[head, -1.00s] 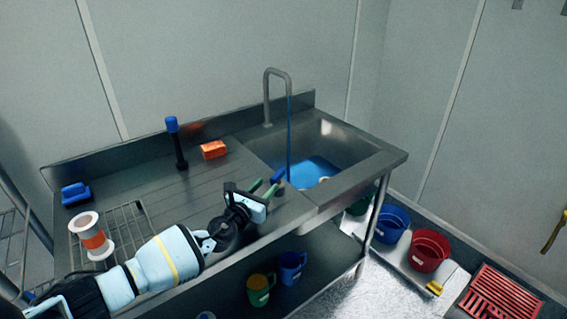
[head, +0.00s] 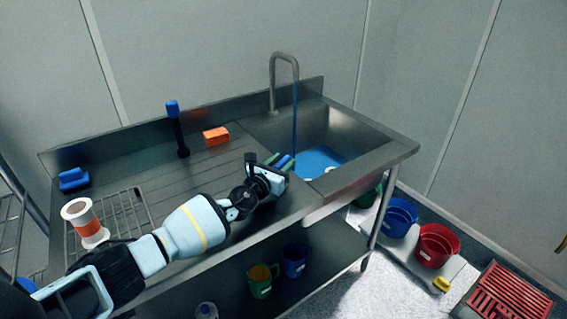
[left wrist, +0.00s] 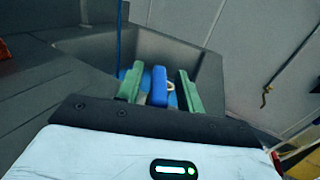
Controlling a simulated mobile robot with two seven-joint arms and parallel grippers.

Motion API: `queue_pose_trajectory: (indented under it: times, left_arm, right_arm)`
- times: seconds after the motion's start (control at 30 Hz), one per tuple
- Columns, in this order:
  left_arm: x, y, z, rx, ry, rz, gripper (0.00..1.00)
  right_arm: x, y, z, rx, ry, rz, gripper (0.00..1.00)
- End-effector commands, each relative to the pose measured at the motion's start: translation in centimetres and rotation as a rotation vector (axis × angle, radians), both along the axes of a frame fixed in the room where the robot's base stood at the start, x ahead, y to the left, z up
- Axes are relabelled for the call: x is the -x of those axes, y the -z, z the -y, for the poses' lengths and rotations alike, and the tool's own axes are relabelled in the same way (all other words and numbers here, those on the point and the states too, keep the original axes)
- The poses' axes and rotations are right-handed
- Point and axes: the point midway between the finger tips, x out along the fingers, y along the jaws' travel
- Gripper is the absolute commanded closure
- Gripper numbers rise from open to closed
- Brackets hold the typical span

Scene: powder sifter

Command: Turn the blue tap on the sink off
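The blue tap (left wrist: 158,88) is a small blue lever at the front of the sink (head: 372,158). My left gripper (head: 281,161) is open, with its green fingers on either side of the blue tap. The left wrist view shows a gap between the tap and each finger, so the gripper is around it but not shut on it. A grey spout (head: 273,85) stands behind the sink, and a blue stream of water (head: 295,115) runs from it into the basin. My right gripper is not in view.
On the steel counter stand a blue-topped black handle (head: 178,130), an orange block (head: 216,136), a blue brush (head: 73,180) and a wire rack (head: 127,208) with a white-and-orange spool (head: 84,222). Mugs sit on the shelf below. Buckets (head: 437,245) stand on the right.

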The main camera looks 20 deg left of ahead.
Motion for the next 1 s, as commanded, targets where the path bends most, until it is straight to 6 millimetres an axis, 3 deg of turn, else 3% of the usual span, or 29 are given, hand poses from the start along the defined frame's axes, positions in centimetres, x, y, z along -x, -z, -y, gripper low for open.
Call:
queue_pose_trajectory:
  times: [0.37, 0.63, 1.0]
  left_arm:
    - [-0.4, -0.21, 0.09, 0.0, 0.0, 0.002, 0.64]
    - [-0.38, -0.19, 0.08, 0.0, 0.0, 0.002, 0.99]
    - [-0.39, -0.46, 0.16, 0.001, -0.039, 0.004, 1.0]
  right_arm:
    - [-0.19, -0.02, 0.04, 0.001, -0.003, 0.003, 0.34]
    - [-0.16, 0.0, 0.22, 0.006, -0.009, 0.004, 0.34]
    - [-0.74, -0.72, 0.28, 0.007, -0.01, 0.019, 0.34]
